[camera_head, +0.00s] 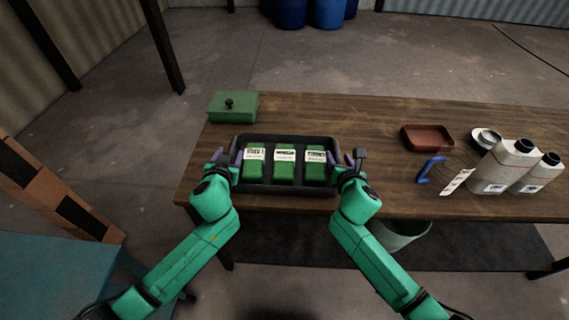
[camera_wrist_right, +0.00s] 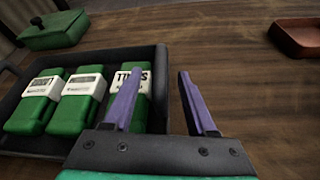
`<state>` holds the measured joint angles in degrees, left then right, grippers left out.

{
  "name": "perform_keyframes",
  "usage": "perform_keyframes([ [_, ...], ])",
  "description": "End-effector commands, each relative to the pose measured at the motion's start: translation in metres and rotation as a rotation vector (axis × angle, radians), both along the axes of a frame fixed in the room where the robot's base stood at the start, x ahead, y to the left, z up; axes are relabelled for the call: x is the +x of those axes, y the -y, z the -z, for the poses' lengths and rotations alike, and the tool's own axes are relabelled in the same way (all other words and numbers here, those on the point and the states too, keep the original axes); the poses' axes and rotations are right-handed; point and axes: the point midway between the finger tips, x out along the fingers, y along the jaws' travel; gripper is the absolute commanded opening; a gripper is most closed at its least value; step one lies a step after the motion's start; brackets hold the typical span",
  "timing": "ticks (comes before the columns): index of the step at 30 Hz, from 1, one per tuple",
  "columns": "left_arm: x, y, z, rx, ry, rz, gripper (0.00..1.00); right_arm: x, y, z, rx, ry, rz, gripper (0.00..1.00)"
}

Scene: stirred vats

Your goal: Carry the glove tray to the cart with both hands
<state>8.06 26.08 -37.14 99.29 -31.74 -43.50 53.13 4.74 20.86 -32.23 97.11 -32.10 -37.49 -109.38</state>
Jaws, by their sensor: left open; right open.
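The black glove tray (camera_head: 285,189) sits on the wooden table near its front left edge. It holds three green packs with white labels, the middle one (camera_head: 285,172) among them. My left gripper (camera_head: 226,157) is open at the tray's left end. My right gripper (camera_head: 350,158) is open at the tray's right end. In the right wrist view the tray (camera_wrist_right: 150,62) lies at the left, and the purple fingers of my right gripper (camera_wrist_right: 157,92) stand apart, one over the tray's right side and one outside it. Whether they touch the wall I cannot tell. The cart is not clearly identifiable.
A green lidded box (camera_head: 233,107) stands behind the tray. To the right are a red-brown dish (camera_head: 427,137), a blue-handled item (camera_head: 430,169) and white jugs (camera_head: 503,165). A teal surface (camera_head: 50,265) is at the lower left. The tabletop between tray and dish is clear.

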Motion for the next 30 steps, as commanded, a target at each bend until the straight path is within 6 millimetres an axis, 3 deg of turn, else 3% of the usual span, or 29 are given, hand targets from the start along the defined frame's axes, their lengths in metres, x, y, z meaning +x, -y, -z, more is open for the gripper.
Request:
perform_keyframes([
  [3, 0.021, -0.001, 0.007, 0.001, 0.001, -0.003, 0.57, 0.021, -0.001, 0.007, 0.001, 0.001, 0.001, 0.57],
  [7, 0.035, -0.001, 0.013, 0.002, 0.0, -0.001, 0.57, 0.034, -0.001, 0.013, 0.0, 0.0, 0.001, 0.57],
  [17, 0.039, -0.001, 0.015, 0.0, 0.0, 0.0, 0.57, 0.039, -0.001, 0.016, 0.001, 0.0, -0.002, 0.57],
  [21, 0.039, -0.001, 0.016, 0.0, 0.0, -0.001, 0.07, 0.039, -0.001, 0.016, 0.0, 0.0, -0.001, 0.07],
  [22, 0.039, -0.001, 0.016, 0.0, 0.0, -0.001, 0.0, 0.039, -0.001, 0.016, 0.0, 0.0, -0.001, 0.0],
  [30, 0.039, -0.002, 0.016, 0.0, 0.0, -0.001, 0.0, 0.039, -0.001, 0.016, 0.0, -0.001, -0.001, 0.0],
])
